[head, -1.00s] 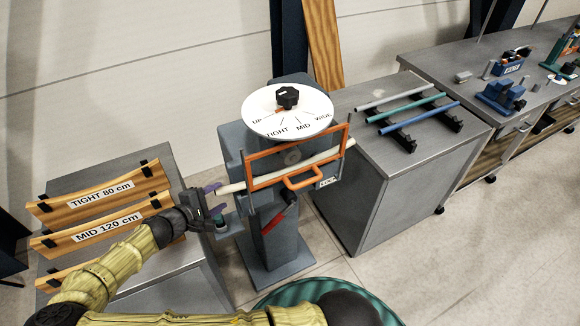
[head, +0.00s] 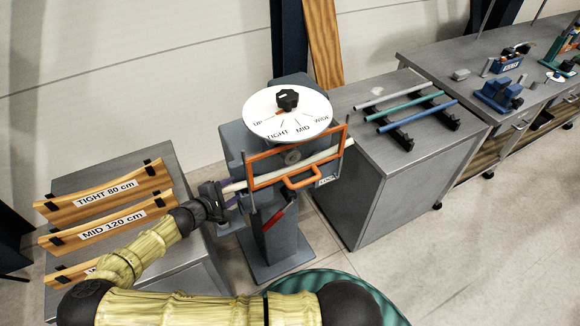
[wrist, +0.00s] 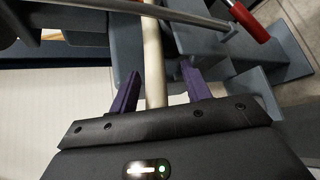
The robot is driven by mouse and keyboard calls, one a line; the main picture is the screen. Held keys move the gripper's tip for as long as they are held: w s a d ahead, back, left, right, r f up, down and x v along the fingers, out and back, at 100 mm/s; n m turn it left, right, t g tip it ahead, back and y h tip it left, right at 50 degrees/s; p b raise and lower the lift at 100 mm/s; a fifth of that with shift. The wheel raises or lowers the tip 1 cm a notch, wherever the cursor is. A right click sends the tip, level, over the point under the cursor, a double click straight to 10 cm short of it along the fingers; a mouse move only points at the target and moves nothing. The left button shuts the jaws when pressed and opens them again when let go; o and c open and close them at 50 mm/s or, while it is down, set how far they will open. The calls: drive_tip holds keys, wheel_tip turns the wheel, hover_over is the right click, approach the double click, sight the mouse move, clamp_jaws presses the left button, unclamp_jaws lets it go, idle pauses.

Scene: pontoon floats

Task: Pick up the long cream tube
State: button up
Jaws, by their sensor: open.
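The long cream tube (head: 325,154) lies through the grey bending machine (head: 262,215), behind its orange guard frame, and its left end sticks out to the left. My gripper (head: 228,191) is at that left end. In the wrist view the cream tube (wrist: 153,60) runs between the two purple fingers of my gripper (wrist: 157,85), with gaps visible beside it. The fingers are open, around the tube and not closed on it. The tube's near end is hidden by the gripper body.
The dial (head: 287,113) tops the machine and a red-handled lever (head: 281,213) hangs at its front. Wooden templates (head: 105,190) stand on the left cabinet. Grey, green and blue tubes (head: 417,116) lie on a rack on the right cabinet. Open floor lies at the right front.

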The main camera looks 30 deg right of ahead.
idle(0.4)
clamp_jaws()
drive_tip(key=shift+r, duration=0.1)
drive_tip(key=shift+r+b, duration=0.6)
drive_tip(key=shift+b, duration=0.2)
drive_tip(key=s+b, duration=0.5)
drive_tip(key=s, duration=1.3)
drive_tip(key=shift+a, duration=0.1)
